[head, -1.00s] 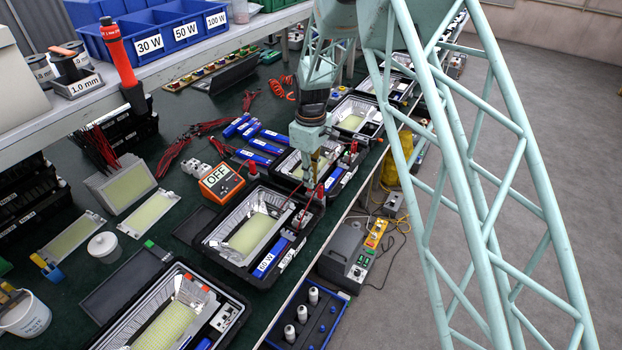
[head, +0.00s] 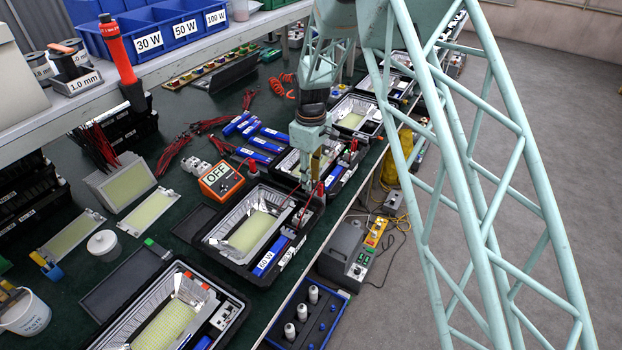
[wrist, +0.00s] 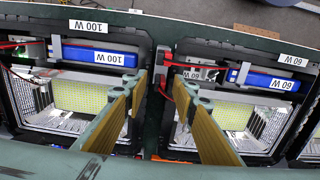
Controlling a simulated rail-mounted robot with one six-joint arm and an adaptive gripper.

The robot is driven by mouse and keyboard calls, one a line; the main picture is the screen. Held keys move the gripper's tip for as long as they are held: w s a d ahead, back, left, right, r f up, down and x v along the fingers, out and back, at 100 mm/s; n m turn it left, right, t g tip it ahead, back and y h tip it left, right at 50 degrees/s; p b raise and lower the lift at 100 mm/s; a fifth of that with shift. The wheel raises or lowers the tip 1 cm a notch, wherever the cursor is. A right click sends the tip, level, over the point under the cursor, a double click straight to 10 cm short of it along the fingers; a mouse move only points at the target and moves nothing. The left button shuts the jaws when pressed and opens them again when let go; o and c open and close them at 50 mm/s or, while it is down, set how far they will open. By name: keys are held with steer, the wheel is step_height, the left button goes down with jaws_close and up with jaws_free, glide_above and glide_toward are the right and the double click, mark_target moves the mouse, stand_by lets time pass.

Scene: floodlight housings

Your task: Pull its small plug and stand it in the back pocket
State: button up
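My gripper (wrist: 160,84) points down over the seam between two black floodlight housings. Its two yellow-sided fingers are apart, with red leads visible between and beyond them and nothing clearly held. In the head view my gripper (head: 312,188) hangs at the far edge of the nearer housing (head: 208,248). The wrist view shows a 60 W housing (wrist: 293,127) on the right, with a blue 60 W driver (wrist: 262,80), and a 100 W housing (wrist: 20,123) on the left, with a blue 100 W driver (wrist: 100,55). The small plug and back pocket cannot be told apart clearly.
An orange meter reading OFF (head: 221,180) stands left of the nearer housing. Loose blue drivers (head: 267,145) lie behind it. Another open housing (head: 240,305) is in front. A blue tray with white posts (head: 322,325) sits below the bench edge. Lattice structure crosses the right.

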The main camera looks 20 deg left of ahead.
steer(key=shift+r, duration=0.1)
step_height(320, 180, up, 12)
stand_by(0.8)
stand_by(0.8)
steer(key=s+d+r+m+t+b, duration=0.1)
steer(key=s+d+r+m, duration=0.1)
steer(key=s+d+r, duration=0.5)
steer(key=s+d+r+m, duration=0.3)
steer(key=d+r, duration=0.7)
steer(key=d, duration=0.2)
steer(key=s+d+r+m+t+b, duration=0.1)
steer(key=s+d+r+m, duration=0.1)
steer(key=s+d+r, duration=0.5)
steer(key=s+d+r+m+b, duration=0.1)
steer(key=s+d+r+m, duration=0.35)
steer(key=s+d, duration=0.95)
steer(key=s+d+f+m+t, duration=0.1)
steer(key=s+d+m, duration=0.1)
steer(key=s, duration=0.6)
steer(key=s+d+f+m+t+b, duration=0.1)
steer(key=s+d, duration=0.3)
steer(key=s, duration=0.5)
steer(key=shift+s+f+m, duration=0.2)
steer(key=shift+f+m, duration=0.2)
steer(key=shift+m, duration=0.15)
